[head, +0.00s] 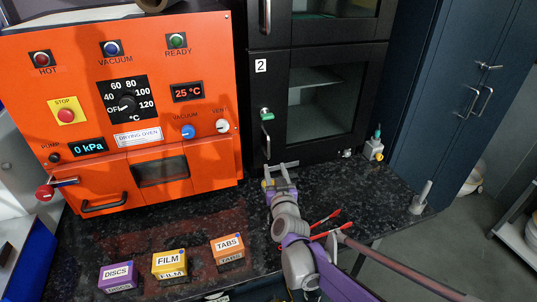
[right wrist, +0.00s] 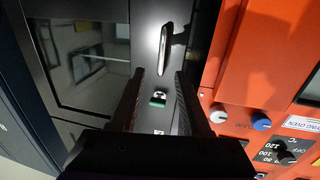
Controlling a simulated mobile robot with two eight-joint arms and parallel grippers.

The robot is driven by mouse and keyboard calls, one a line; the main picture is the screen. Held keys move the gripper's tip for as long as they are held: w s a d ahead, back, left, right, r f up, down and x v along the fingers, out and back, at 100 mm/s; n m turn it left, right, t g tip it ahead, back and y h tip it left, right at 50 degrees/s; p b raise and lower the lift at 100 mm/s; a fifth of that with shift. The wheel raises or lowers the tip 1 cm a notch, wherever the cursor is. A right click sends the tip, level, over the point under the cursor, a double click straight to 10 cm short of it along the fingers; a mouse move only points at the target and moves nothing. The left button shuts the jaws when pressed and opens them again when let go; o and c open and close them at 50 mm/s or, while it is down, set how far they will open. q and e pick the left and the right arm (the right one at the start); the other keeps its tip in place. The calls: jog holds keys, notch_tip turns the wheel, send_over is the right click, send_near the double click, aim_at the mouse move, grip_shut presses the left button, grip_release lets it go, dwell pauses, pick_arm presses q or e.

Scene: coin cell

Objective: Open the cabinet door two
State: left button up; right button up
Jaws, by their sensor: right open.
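Cabinet door two (head: 322,104) is a black-framed glass door marked with a white "2" label (head: 260,66); it looks closed. Its upright handle (head: 267,140) is on the left side of the door, below a green-marked lock (head: 266,113). My right gripper (head: 280,172) is open and empty, in front of the cabinet and below the handle in the head view. In the right wrist view the handle (right wrist: 163,50) shows just beyond the open fingertips (right wrist: 158,74), not between them. The lock (right wrist: 158,97) shows between the fingers. My left gripper is not in view.
An orange drying oven (head: 75,75) stands left of the cabinet. DISCS (head: 117,275), FILM (head: 169,264) and TABS (head: 227,249) boxes sit on the dark speckled counter (head: 355,185). A small bottle (head: 374,148) stands right of the door. A blue locker (head: 440,90) is further right.

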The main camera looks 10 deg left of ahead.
aim_at(269, 150)
jog(key=shift+t, duration=0.3)
jog(key=x, duration=1.1)
jog(key=shift+w+a+f+p, duration=0.25)
jog(key=shift+a+p, duration=0.05)
jog(key=shift+p, duration=0.05)
grip_shut()
dwell(0.7)
